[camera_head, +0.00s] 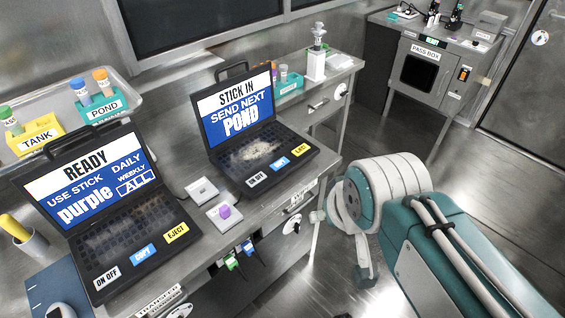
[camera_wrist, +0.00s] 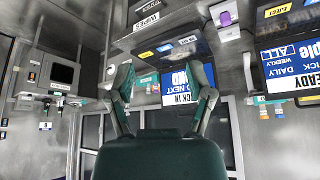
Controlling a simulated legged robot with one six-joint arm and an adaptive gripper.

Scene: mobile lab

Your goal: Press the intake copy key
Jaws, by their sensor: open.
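Two open black laptops stand on the bench. The left laptop (camera_head: 108,205) reads "READY, USE STICK purple" and has a white ON OFF key (camera_head: 106,278), a blue COPY key (camera_head: 143,254) and a yellow EJECT key (camera_head: 176,232). The right laptop (camera_head: 238,131) reads "STICK IN, SEND NEXT POND" and has similar white, blue (camera_head: 279,163) and yellow keys. I cannot tell which is the intake one. My gripper (camera_wrist: 161,82) is open and empty, off the bench's front edge and apart from both keyboards. The wrist view shows the laptops upside down.
A purple stick (camera_head: 224,211) sits on a white block between the laptops. Green and blue sticks (camera_head: 232,262) hang at the bench front. A cup (camera_head: 27,240) and labelled racks stand at left. A pass box (camera_head: 420,66) is far behind. Floor right of the bench is clear.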

